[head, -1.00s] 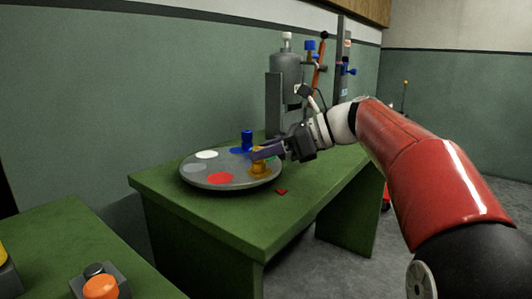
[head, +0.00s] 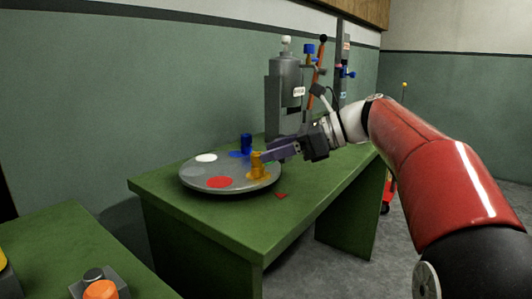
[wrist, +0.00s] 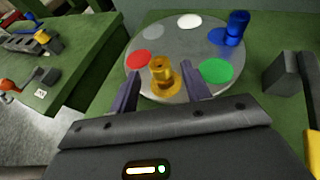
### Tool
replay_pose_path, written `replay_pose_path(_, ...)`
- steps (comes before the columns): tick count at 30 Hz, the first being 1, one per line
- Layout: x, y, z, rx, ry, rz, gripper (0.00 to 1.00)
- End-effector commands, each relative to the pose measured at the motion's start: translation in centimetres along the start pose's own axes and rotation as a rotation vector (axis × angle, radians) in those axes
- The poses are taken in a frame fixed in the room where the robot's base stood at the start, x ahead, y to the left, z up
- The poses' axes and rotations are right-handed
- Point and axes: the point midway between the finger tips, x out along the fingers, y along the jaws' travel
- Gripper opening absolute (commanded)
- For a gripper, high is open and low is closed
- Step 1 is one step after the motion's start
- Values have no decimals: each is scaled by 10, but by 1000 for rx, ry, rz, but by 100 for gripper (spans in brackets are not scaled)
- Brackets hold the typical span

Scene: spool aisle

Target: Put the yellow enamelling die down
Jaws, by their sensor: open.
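The yellow enamelling die (head: 257,166) stands upright on the round grey turntable (head: 195,183), near its front right edge. In the wrist view the die (wrist: 162,72) stands on a yellow spot, between and just beyond the fingertips. My gripper (head: 270,155) is open and empty, to the right of the die in the head view. In the wrist view its fingers (wrist: 160,88) are spread, with a gap on each side of the die. A blue die (head: 246,143) stands on a blue spot at the back of the turntable.
The turntable also bears a red spot (head: 219,182), a white spot (head: 206,158) and a green spot (wrist: 216,70). A grey machine (head: 286,90) stands behind on the green table (head: 230,220). A small red piece (head: 282,196) lies near the turntable.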

Motion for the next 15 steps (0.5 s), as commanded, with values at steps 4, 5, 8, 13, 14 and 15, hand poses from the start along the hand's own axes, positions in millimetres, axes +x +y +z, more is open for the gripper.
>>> replay_pose_path(4, -36, -1, 2, 1, 0, -5, 48)
replay_pose_path(5, -43, -1, 2, 1, 0, -5, 48)
replay_pose_path(8, -63, -1, 2, 2, 0, -4, 48)
replay_pose_path(13, -86, 0, 1, 0, -1, -2, 48)
replay_pose_path(14, -88, 0, 1, 0, -1, -2, 48)
replay_pose_path(15, -90, 0, 1, 0, -1, -1, 48)
